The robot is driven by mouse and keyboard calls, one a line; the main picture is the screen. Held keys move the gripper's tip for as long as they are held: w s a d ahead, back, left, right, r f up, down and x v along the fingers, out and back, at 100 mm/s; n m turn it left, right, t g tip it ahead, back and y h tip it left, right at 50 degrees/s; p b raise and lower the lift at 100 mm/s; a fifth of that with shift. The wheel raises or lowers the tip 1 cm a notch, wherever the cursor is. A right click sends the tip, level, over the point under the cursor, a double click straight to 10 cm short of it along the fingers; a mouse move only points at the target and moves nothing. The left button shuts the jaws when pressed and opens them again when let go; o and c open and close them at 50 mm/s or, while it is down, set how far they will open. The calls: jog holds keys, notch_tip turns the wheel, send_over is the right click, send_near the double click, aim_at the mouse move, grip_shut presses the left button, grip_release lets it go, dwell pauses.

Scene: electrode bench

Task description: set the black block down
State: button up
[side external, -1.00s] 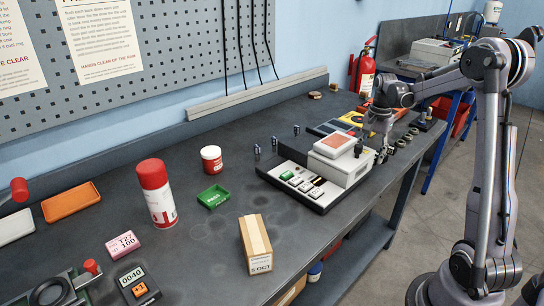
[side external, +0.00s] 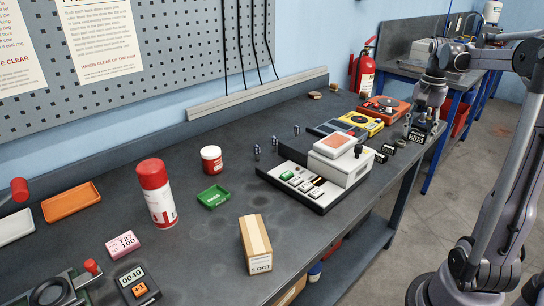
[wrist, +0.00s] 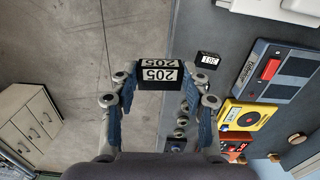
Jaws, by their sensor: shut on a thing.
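My gripper (wrist: 161,90) is shut on a black block (wrist: 160,76) with a white label reading 205, held between the two fingertips in the wrist view. The bench edge passes behind the block there, with floor to its left. In the side external view my gripper (side external: 424,122) is at the far right end of the bench, near its front edge. A labelled black block (side external: 416,137) shows just below it. I cannot tell the height of the held block above the bench.
Another labelled black block (wrist: 208,59) sits on the bench, right of the held one. Small dark round pieces (wrist: 180,133) line the front edge. A yellow device (side external: 361,122), an orange-red device (side external: 384,108) and a white-topped instrument (side external: 340,160) stand nearby.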

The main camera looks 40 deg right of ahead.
notch_tip(320, 180, up, 2)
jog(key=shift+r, duration=0.15)
jog(key=w+a+n, duration=0.2)
jog(key=w+a, duration=0.1)
jog(key=w, duration=0.2)
jog(key=w+a+n, duration=0.2)
jog(key=w+n, duration=0.1)
jog(key=w, duration=0.2)
jog(key=w+a+n, duration=0.3)
jog(key=w, duration=0.2)
jog(key=shift+w+a+r, duration=0.25)
jog(key=shift+a, duration=0.1)
jog(key=w+a+n, duration=0.5)
jog(key=w+a, duration=0.3)
jog(key=n, duration=0.4)
send_over(246, 183)
notch_tip(246, 183, down, 12)
jog(key=shift+d+f, duration=0.1)
jog(key=shift+f, duration=0.1)
jog(key=shift+w+f, duration=0.1)
jog(key=shift+f, duration=1.95)
